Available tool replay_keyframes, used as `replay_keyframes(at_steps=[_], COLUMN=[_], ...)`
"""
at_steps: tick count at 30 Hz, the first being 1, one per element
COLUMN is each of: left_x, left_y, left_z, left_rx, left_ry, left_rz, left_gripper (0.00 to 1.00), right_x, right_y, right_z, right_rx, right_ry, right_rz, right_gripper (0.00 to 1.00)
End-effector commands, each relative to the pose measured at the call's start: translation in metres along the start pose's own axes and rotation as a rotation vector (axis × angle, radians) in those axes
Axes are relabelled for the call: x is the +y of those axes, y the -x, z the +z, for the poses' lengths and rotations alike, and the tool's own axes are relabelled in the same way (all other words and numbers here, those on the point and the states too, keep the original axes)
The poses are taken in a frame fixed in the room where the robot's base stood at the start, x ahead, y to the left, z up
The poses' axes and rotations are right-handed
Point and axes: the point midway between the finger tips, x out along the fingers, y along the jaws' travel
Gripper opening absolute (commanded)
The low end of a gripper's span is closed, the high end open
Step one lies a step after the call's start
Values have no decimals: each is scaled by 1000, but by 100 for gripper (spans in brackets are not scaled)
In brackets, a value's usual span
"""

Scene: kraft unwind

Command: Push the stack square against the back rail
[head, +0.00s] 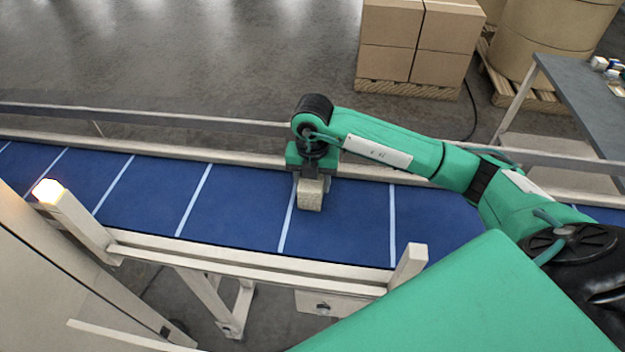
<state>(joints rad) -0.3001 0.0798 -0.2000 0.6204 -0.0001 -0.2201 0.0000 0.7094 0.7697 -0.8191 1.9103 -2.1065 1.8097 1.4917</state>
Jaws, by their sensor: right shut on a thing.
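A small stack (310,196) of pale, cardboard-coloured pieces stands on the blue conveyor belt (240,215), beside a white cross line. My right gripper (311,178) reaches down over it from above and is shut on it; the fingers are largely hidden by the wrist. The back rail (240,158) runs along the far edge of the belt, just behind the gripper. My left gripper is not in view.
A front rail (240,262) with upright posts edges the near side, with a lit lamp (48,191) at left. A higher guard rail (200,118) runs behind the belt. Boxes on a pallet (410,88) and a grey table (590,100) stand beyond. The belt left of the stack is clear.

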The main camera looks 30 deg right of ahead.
Motion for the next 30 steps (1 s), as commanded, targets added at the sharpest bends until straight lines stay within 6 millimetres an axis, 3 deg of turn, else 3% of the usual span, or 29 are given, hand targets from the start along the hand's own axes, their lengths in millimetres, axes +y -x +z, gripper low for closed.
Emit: replay_keyframes(at_steps=[1,4,5,17,30], left_x=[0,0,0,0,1], left_y=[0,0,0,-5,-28], left_z=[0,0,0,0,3], left_rx=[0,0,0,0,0], left_ry=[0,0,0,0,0], left_rz=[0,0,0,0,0], left_gripper=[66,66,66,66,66], right_x=[0,0,0,1,0], right_y=[0,0,0,8,94], right_z=[0,0,-1,0,1], right_rx=[0,1,1,1,-3], right_ry=[1,1,1,2,1], right_rz=[0,0,0,2,2], right_gripper=[55,74,76,76,76])
